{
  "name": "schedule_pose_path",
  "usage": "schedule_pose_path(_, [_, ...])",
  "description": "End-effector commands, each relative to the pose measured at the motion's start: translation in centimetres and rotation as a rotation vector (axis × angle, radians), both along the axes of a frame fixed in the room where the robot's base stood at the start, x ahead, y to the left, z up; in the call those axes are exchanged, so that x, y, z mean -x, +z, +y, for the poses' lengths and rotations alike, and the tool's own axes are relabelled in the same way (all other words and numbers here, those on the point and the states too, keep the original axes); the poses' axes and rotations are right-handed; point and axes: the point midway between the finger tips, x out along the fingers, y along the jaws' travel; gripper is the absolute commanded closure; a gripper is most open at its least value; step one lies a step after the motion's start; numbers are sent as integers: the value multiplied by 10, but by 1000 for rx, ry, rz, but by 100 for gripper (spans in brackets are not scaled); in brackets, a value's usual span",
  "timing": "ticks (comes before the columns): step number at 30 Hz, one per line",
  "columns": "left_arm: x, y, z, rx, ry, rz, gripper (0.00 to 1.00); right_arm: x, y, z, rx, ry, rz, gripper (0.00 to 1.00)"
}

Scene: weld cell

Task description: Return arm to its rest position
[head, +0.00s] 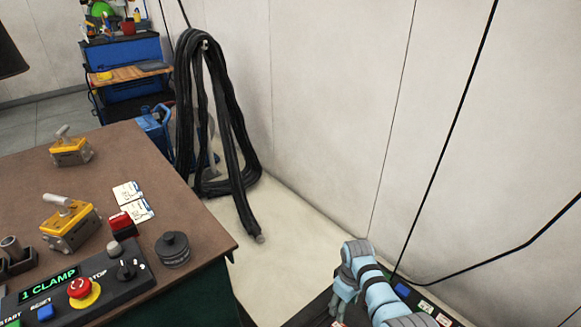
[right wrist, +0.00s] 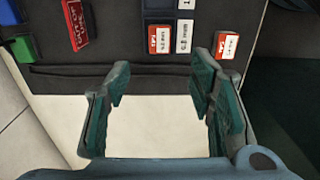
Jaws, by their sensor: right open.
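My right gripper (head: 345,293) is at the lower right of the head view, at the end of my light blue right arm, beside a dark panel. In the right wrist view my right gripper (right wrist: 160,85) shows its two fingers spread apart with nothing between them. Beyond the fingertips is the dark panel (right wrist: 110,60) with red and white labels. I cannot tell how far the fingers are from it. My left gripper is not in view.
A brown table (head: 105,170) at left bears yellow clamp blocks (head: 70,225), a control box (head: 80,285) with a red button, and a black knob-topped cylinder (head: 172,250). Black cables (head: 205,110) hang on the pale wall (head: 330,110). A blue tool cart (head: 125,60) stands behind.

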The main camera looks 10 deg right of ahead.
Motion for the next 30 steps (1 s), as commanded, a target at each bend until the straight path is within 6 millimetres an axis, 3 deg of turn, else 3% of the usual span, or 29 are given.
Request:
schedule_pose_path(2, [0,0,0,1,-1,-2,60,-9,0,0,1,-36,-40,51])
schedule_pose_path(6, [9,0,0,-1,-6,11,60,-63,7,-4,-14,-191,-307,51])
schedule_pose_path(8, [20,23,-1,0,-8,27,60,-59,5,-9,-31,-287,-411,51])
schedule_pose_path(11, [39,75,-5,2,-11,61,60,6,-13,-20,-54,-418,-489,51])
schedule_pose_path(15, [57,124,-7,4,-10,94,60,126,-34,-28,-54,-497,-464,51])
schedule_pose_path(21, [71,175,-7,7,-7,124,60,304,-36,-35,-1,-505,-283,51])
schedule_pose_path(24, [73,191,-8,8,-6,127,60,371,-29,-37,26,-501,-192,51])
schedule_pose_path(27, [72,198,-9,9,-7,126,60,411,-24,-37,41,-499,-139,51])
schedule_pose_path(30, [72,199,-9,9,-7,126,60,426,-23,-36,46,-499,-118,51])
